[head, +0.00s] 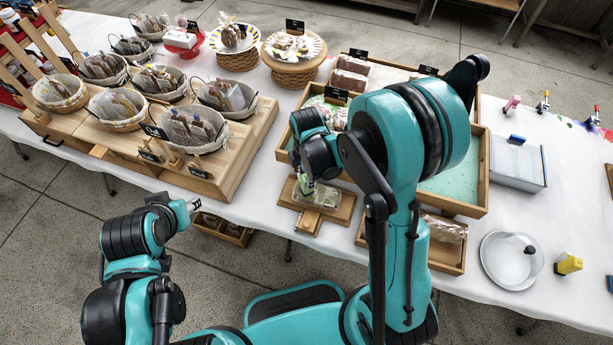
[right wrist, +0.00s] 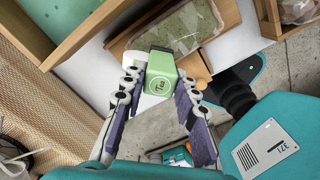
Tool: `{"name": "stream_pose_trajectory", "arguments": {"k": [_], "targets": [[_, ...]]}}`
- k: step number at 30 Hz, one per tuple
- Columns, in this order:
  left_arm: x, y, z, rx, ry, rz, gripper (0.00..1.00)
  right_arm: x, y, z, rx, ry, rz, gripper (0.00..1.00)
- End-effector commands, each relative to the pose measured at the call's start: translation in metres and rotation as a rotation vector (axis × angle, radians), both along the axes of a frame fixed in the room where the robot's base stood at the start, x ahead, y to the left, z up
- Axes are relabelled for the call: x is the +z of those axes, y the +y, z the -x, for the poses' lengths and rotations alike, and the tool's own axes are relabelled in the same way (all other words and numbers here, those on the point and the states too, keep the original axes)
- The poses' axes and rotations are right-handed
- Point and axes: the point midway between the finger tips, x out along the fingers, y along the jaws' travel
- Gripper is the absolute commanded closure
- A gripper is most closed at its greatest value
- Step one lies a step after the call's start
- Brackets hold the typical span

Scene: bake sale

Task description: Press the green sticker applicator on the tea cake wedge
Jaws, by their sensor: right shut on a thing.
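My right gripper (head: 306,184) is shut on the green sticker applicator (right wrist: 160,75), a small light-green block with a round mark and lettering on its face. The wrist view shows the applicator between both purple-padded fingers. The tea cake wedge (head: 323,195), green in a clear wrapper, lies on a small wooden board (head: 343,209). It also shows in the right wrist view (right wrist: 193,25), just beyond the applicator. I cannot tell whether the applicator touches it. My left gripper (head: 192,205) is off the table's front edge, seemingly empty; its jaw opening is unclear.
A wooden stand of baskets (head: 196,132) stands left of the board. A tray with a mint-green lining (head: 455,187) is behind and right, partly hidden by my right arm. A clear plate (head: 508,265) and a yellow applicator (head: 568,264) are at right. White table (head: 270,203) is clear left of the board.

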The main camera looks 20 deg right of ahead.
Motion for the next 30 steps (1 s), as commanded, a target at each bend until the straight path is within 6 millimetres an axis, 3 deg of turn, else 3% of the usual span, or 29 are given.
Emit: {"name": "stream_pose_trajectory", "arguments": {"k": [30], "targets": [[-0.0053, 0.0, 0.0, 0.0, 0.0, 0.0, 0.6, -0.0054, 0.0, 0.0, 0.0, 0.0, 0.0, 0.97]]}}
